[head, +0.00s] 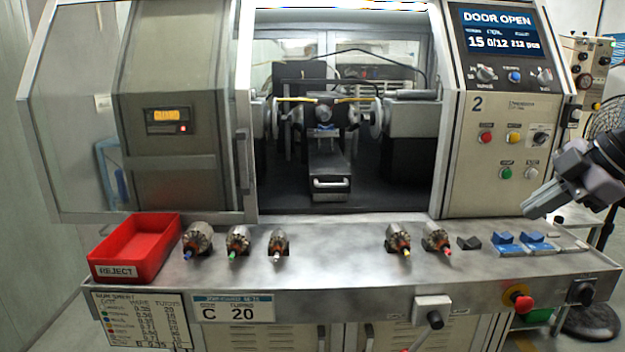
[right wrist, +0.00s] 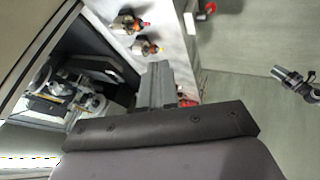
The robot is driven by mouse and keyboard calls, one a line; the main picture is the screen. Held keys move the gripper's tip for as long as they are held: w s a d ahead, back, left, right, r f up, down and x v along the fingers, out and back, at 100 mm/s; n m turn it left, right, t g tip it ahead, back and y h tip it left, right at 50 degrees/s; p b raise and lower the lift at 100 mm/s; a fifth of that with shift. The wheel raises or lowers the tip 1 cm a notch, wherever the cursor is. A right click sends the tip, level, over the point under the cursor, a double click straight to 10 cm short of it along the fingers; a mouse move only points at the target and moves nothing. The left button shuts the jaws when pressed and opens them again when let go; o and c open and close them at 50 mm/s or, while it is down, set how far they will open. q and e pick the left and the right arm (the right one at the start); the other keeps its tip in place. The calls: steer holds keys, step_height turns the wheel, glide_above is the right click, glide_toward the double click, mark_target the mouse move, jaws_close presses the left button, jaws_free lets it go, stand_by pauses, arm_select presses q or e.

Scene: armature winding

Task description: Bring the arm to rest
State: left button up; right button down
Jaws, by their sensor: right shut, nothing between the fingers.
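My right gripper (head: 533,206) is at the right of the head view, above the right end of the steel shelf (head: 340,262). Its fingers are together with nothing between them. They also show in the right wrist view (right wrist: 158,85), over the shelf edge. My left gripper is outside the head view. A dark and grey jointed part (right wrist: 292,80) at the right of the right wrist view looks like part of my left arm; its jaws cannot be made out. Several armatures with coloured shaft ends, such as the red-tipped one (head: 437,238), lie on the shelf, apart from my gripper.
The winding machine's door is open, with the screen (head: 497,30) reading DOOR OPEN. A red reject bin (head: 135,247) stands at the shelf's left end. Blue and dark blocks (head: 504,238) lie below my right gripper. A red emergency button (head: 518,299) and a lever (head: 434,318) stick out in front.

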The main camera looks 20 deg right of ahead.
steer(key=w+a+f+n+t+y, duration=0.2)
steer(key=a+f+y, duration=0.5)
steer(key=a, duration=0.6)
steer(key=w+a+f+n+t+y, duration=0.1)
steer(key=w+a+f+n+y, duration=0.1)
steer(key=a+f+y, duration=0.8)
steer(key=s+a+f+m+t+h, duration=0.1)
steer(key=s+f+m+t+h, duration=0.2)
steer(key=f+m+h, duration=0.35)
steer(key=s+a+f+m+t+h, duration=0.2)
steer(key=s+f+m+t+h, duration=0.15)
steer(key=f+m+h, duration=0.35)
steer(key=s+a+f+m+g+h, duration=0.1)
steer(key=s+f+g+h, duration=0.3)
steer(key=s+f, duration=0.8)
step_height(320, 180, down, 2)
steer(key=shift+s+f+m+g, duration=0.25)
steer(key=shift+s+m+g, duration=0.1)
steer(key=shift+m+g, duration=0.4)
steer(key=shift+a+h, duration=0.15)
steer(key=shift+h, duration=0.1)
